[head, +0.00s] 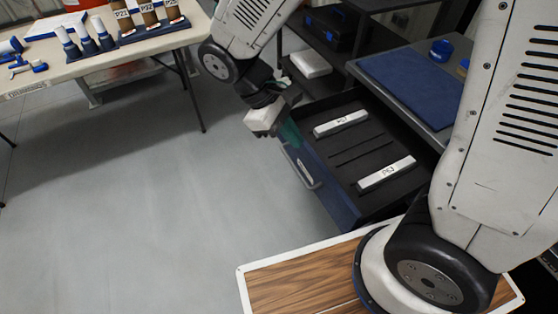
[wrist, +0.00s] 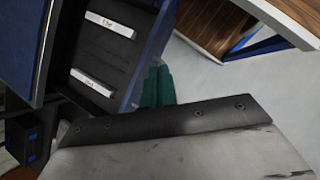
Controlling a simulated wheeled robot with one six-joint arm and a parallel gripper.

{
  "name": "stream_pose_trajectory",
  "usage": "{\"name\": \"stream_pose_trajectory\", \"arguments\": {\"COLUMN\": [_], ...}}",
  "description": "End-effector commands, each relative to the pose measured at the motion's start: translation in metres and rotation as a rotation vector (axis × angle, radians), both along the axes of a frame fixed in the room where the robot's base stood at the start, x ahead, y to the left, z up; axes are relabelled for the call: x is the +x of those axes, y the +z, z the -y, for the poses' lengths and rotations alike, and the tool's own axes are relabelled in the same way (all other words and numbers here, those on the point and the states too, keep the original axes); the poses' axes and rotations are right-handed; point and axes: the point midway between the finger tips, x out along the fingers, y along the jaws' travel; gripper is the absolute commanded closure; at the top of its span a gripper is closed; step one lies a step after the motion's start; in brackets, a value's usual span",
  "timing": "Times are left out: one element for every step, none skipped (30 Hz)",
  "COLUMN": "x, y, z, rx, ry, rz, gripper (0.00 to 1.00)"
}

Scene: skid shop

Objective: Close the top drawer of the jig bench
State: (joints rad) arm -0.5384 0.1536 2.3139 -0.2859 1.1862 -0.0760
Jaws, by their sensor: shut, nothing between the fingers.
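The jig bench (head: 425,93) stands at the right with its top drawer (head: 345,160) pulled out. The drawer has a dark inside, a blue front and a pale bar handle (head: 303,168). Two white labelled bars lie in it. In the wrist view the open drawer (wrist: 112,52) is at the upper left. My gripper (head: 290,130) is shut and empty, at the far end of the drawer front. Its teal fingers show in the wrist view (wrist: 158,87) close beside the blue front. I cannot tell whether they touch it.
A blue mat (head: 412,83) and blue cups (head: 441,50) are on the bench top. A dark case (head: 330,27) sits on a shelf behind. A table (head: 100,62) with tools and labelled blocks stands at the left. The grey floor before the drawer is clear.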

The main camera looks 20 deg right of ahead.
Motion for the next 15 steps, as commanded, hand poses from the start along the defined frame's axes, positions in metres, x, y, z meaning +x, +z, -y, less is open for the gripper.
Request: {"name": "stream_pose_trajectory", "arguments": {"x": [0.006,0.009,0.014,0.017,0.020,0.024,0.027,0.030,0.034,0.036,0.039,0.043,0.046,0.049,0.054], "y": [-0.018,-0.027,-0.039,-0.049,-0.058,-0.072,-0.082,-0.093,-0.107,-0.118,-0.128,-0.141,-0.150,-0.158,-0.167], "z": [-0.011,-0.017,-0.024,-0.029,-0.035,-0.043,-0.048,-0.054,-0.061,-0.066,-0.071,-0.077,-0.081,-0.085,-0.090], "rx": [-0.034,-0.051,-0.074,-0.092,-0.108,-0.130,-0.146,-0.162,-0.183,-0.198,-0.212,-0.229,-0.239,-0.249,-0.259], "ry": [0.068,0.108,0.161,0.202,0.243,0.299,0.343,0.385,0.442,0.484,0.525,0.577,0.615,0.650,0.694], "rz": [-0.033,-0.047,-0.067,-0.082,-0.095,-0.114,-0.127,-0.141,-0.159,-0.172,-0.183,-0.198,-0.206,-0.214,-0.223], "gripper": [1.00,1.00,1.00,1.00,1.00,1.00,1.00,1.00,1.00,1.00,1.00,1.00,1.00,1.00,1.00]}}
